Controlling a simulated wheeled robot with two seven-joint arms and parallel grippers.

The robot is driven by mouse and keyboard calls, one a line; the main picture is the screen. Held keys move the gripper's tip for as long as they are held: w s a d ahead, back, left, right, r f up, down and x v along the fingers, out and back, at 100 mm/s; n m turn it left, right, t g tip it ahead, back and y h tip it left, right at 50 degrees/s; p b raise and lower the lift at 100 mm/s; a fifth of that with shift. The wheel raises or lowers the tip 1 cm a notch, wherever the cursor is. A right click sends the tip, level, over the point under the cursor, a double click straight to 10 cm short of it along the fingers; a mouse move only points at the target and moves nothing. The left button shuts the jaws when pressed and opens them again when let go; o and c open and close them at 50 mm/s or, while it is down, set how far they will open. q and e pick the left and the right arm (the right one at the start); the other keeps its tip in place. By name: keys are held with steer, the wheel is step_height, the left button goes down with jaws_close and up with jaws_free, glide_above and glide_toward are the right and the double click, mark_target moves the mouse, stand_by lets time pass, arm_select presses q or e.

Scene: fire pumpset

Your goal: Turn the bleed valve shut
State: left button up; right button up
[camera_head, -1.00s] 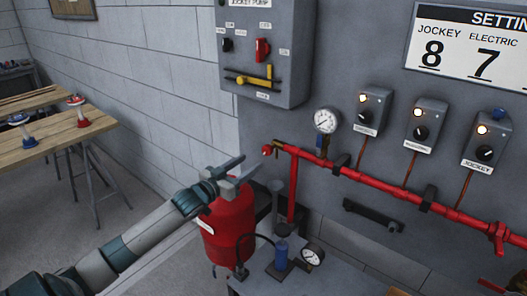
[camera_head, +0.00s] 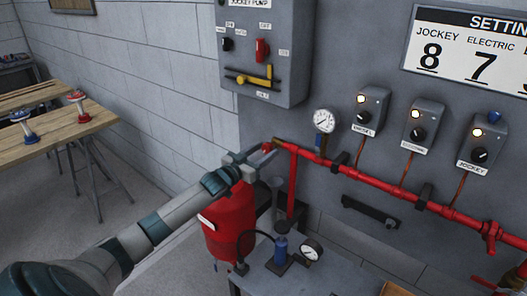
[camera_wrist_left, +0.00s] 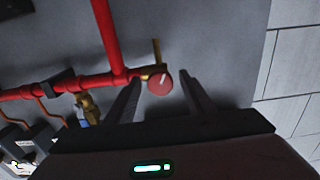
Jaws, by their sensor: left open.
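The bleed valve is a small round red knob with a pale mark on its face; it shows in the left wrist view (camera_wrist_left: 160,84) and at the left end of the red pipe in the head view (camera_head: 268,147). My left gripper (camera_head: 256,157) is open at the knob. In the left wrist view its two fingers (camera_wrist_left: 156,92) stand on either side of the knob, with gaps on both sides. The fingers partly hide the knob in the head view. My right gripper is not in view.
The red pipe (camera_head: 385,186) runs right along the grey wall, with a pressure gauge (camera_head: 324,121) above it. A red tank (camera_head: 230,225) stands below my left arm. A grey bench (camera_head: 335,276) with a blue hand pump (camera_head: 281,248) is below the pipe.

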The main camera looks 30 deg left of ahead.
arm_select(q)
steer(key=c, duration=1.1)
steer(key=shift+o, duration=0.2)
